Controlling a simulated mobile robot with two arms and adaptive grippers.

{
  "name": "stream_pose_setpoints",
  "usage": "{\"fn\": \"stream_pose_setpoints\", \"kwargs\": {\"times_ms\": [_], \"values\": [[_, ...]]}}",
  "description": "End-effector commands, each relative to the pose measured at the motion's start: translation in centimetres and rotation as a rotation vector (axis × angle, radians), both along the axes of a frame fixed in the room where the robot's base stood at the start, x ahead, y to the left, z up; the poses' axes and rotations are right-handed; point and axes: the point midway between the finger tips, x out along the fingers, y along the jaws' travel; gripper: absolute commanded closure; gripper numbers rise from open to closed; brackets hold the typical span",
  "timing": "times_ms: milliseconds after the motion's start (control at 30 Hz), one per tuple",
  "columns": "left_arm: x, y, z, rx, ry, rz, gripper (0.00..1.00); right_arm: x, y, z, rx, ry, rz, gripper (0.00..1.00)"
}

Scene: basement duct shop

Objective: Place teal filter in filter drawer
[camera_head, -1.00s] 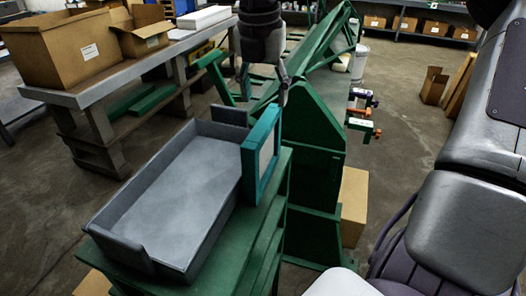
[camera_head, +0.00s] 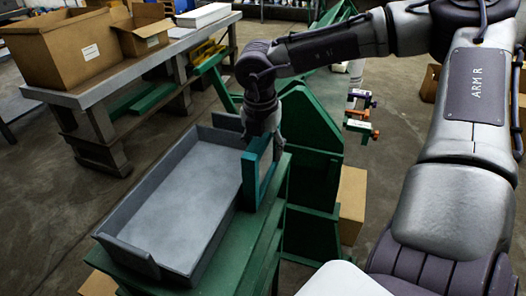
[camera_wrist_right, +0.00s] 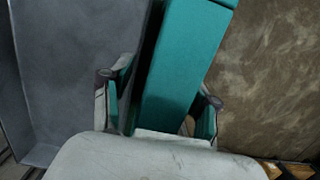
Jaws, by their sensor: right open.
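The teal filter (camera_head: 255,178) stands upright on edge at the right side of the grey filter drawer (camera_head: 190,190), on the green machine's top. It has a teal frame and a pale panel. My right gripper (camera_head: 262,135) is lowered over the filter's top edge, its fingers partly hidden in the head view. In the right wrist view, the open fingers (camera_wrist_right: 160,100) sit on either side of the teal filter (camera_wrist_right: 184,65), with a dark gap visible by the left finger. The drawer (camera_wrist_right: 75,80) shows there at left and looks empty in the head view. My left gripper is not in view.
The green machine (camera_head: 313,165) stands right behind the filter. A workbench (camera_head: 85,88) with cardboard boxes (camera_head: 62,45) is at the upper left. A cardboard box (camera_head: 351,205) stands on the floor at right. Floor is open between bench and machine.

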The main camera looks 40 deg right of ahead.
Motion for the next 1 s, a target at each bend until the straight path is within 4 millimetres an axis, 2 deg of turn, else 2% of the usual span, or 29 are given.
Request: {"fn": "stream_pose_setpoints", "kwargs": {"times_ms": [167, 533, 867, 1000], "values": [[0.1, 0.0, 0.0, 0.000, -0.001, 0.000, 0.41, 0.0, 0.0, 0.0, 0.000, -0.001, 0.000, 0.40], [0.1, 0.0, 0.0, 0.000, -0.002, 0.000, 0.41, 0.0, 0.0, 0.0, -0.001, -0.001, 0.001, 1.00], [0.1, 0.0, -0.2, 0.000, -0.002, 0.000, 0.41, 0.1, 0.0, 0.2, 0.000, -0.002, 0.001, 1.00], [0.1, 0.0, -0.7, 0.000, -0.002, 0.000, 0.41, 0.1, 0.0, 1.0, -0.002, -0.005, 0.002, 1.00]]}}
